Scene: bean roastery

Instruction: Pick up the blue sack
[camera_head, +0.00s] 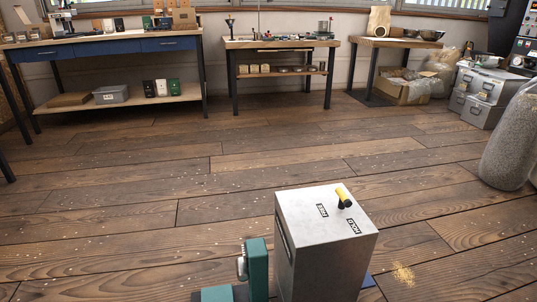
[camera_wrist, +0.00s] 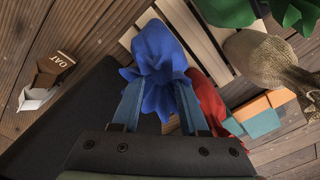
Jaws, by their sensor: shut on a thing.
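The blue sack (camera_wrist: 160,50) is in the upper middle of the wrist view. Its gathered, ruffled neck lies between the two fingers of my gripper (camera_wrist: 160,98), which is shut on it. The sack's body extends beyond the fingertips, over or against pale wooden slats (camera_wrist: 205,40); I cannot tell whether it touches them. In the head view neither my gripper nor the sack can be made out.
In the wrist view, a red sack (camera_wrist: 206,95) lies close right of the blue one, with a green sack (camera_wrist: 228,9) and a burlap sack (camera_wrist: 268,58) beyond. An OAT carton (camera_wrist: 62,64) is left. In the head view, a grey metal box (camera_head: 325,250) stands in front; open floor (camera_head: 150,185) lies beyond.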

